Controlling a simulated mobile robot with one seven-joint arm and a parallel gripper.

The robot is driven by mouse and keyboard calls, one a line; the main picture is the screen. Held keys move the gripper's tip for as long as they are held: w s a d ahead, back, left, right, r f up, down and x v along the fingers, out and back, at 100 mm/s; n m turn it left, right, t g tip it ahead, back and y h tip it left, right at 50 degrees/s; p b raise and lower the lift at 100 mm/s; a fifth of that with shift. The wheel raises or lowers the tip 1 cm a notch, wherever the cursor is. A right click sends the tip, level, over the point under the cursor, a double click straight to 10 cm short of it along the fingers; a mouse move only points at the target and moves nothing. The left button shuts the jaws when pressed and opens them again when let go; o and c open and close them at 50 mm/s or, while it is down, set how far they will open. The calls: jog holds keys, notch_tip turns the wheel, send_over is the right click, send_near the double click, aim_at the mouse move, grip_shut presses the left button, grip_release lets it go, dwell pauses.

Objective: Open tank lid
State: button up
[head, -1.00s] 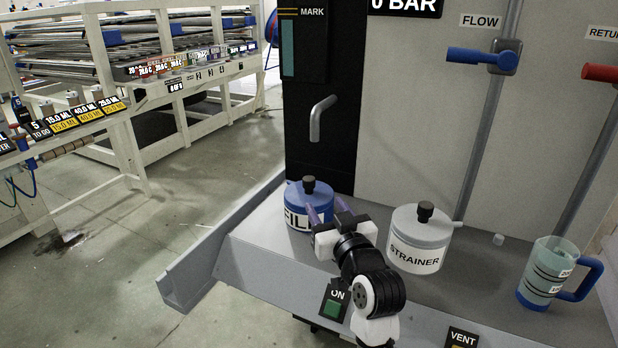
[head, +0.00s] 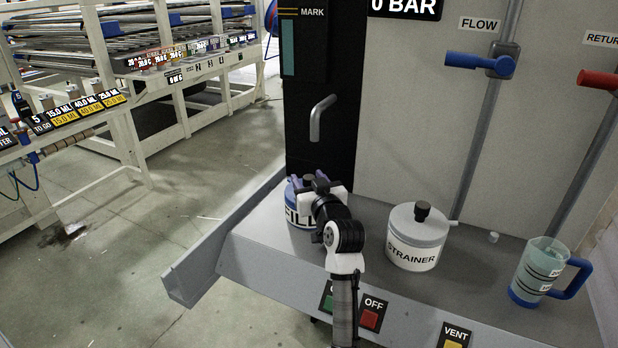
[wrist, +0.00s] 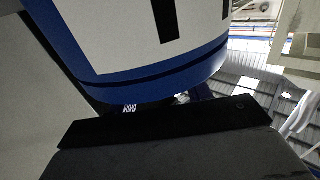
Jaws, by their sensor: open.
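The blue FILL tank (head: 290,205) stands on the grey bench, upright, with a white label and a lid with a dark knob (head: 308,181). My gripper (head: 309,179) is at the lid's top, its purple fingers open on either side of the knob. I cannot tell whether they touch it. My gripper and arm hide much of the tank's right side and lid. In the wrist view, the tank's blue edge and white label (wrist: 130,40) fill the upper part; the lid and fingertips are not clear there.
A white STRAINER pot (head: 415,240) with a black knob stands to the right. A clear jug with a blue handle (head: 540,272) is farther right. A bent grey spout (head: 320,118) hangs above and behind the FILL tank. OFF (head: 371,314) and VENT (head: 453,337) buttons line the front.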

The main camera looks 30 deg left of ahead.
jog(key=shift+a, duration=0.1)
grip_shut()
dwell(0.3)
